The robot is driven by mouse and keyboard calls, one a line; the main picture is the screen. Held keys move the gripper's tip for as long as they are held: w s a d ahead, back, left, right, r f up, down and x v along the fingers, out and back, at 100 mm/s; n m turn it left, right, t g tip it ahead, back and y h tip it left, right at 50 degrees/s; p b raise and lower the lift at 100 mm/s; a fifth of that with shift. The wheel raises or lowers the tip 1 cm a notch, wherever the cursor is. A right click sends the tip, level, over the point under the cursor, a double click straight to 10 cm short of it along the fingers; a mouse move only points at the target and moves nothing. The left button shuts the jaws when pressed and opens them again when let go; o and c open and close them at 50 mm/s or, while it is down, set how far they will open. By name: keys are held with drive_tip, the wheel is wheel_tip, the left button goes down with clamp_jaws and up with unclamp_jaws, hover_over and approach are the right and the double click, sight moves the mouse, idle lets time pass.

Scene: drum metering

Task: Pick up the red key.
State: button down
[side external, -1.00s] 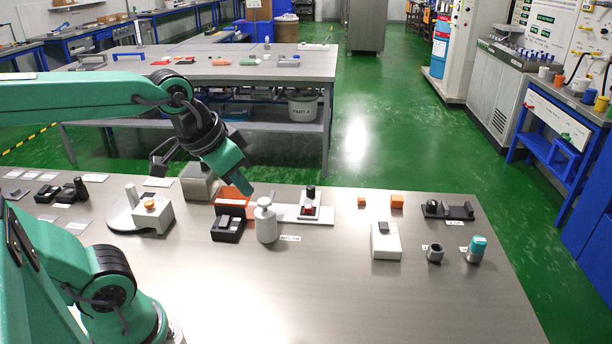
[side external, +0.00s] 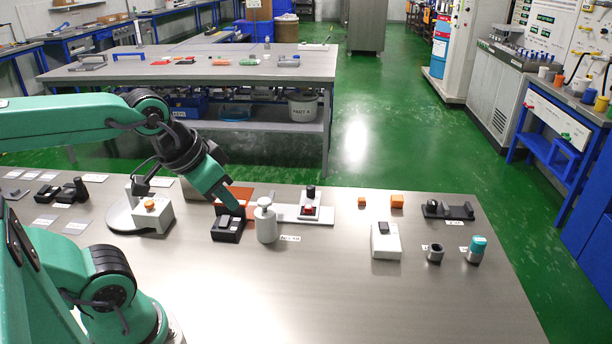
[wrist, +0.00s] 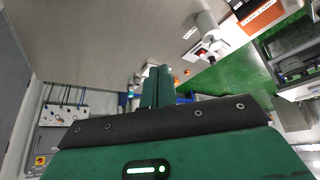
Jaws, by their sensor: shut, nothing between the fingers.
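A small red piece (side external: 308,210), which I take to be the red key, sits at the front of a white stand with a dark knob on top. It also shows as a small red spot (wrist: 202,51) in the wrist view. My gripper (side external: 238,211) is to the left of it, pointing down and to the right. The tips are close above or behind a black block, in front of the orange panel; I cannot tell whether they touch. In the wrist view my gripper (wrist: 155,82) has its two green fingers together, with nothing between them.
A grey bottle-shaped weight (side external: 265,222) stands between my gripper and the red piece. The black block (side external: 227,229) and orange panel (side external: 243,194) are close to the tips. A white box (side external: 385,241) stands farther right. The front middle of the table is clear.

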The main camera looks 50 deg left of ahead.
idle(0.4)
drive_tip(key=c, duration=1.1)
unclamp_jaws()
drive_tip(key=shift+w, duration=0.1)
